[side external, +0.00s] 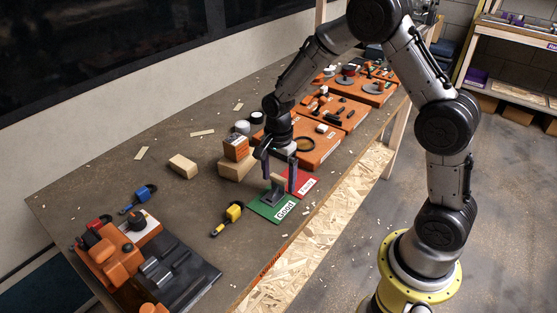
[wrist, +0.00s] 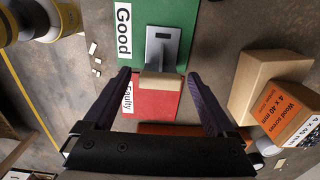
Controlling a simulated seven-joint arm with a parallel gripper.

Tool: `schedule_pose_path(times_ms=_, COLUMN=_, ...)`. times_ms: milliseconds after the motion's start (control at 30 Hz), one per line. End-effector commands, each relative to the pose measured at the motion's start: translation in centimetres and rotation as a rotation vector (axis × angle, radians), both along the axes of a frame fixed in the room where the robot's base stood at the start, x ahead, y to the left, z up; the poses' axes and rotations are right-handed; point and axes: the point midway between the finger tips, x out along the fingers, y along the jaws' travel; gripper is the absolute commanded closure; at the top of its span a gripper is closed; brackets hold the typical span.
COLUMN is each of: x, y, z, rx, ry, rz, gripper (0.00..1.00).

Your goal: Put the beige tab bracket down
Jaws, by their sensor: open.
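The beige tab bracket has a grey metal plate with a hole (wrist: 163,45) and a beige tab (wrist: 160,86). In the side view its dark plate (side external: 273,196) rests on the green "Good" mat (side external: 257,210), near the border with the red "Faulty" mat (side external: 309,182). In the wrist view the tab overlaps the line between the green mat (wrist: 192,18) and the red mat (wrist: 150,108). My gripper (wrist: 158,75) is open, with one finger on each side of the tab and visible gaps to both. It also shows low over the mats in the side view (side external: 279,178).
A wood screws box (side external: 236,147) sits on a wooden block (side external: 235,167) beside the gripper. A yellow tool (side external: 230,214) lies left of the green mat. Orange trays (side external: 318,148) stand behind. An orange and black fixture (side external: 130,255) is at front left.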

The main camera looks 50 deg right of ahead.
Motion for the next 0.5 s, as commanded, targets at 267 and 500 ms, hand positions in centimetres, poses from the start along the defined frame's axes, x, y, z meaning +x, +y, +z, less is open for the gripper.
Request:
schedule_pose_path(times_ms=267, x=0.1, y=0.0, z=5.7, rx=-0.001, ry=-0.007, rz=0.000, gripper=0.09)
schedule_pose_path(times_ms=500, x=0.1, y=0.0, z=9.7, rx=0.000, ry=-0.005, rz=0.000, gripper=0.09)
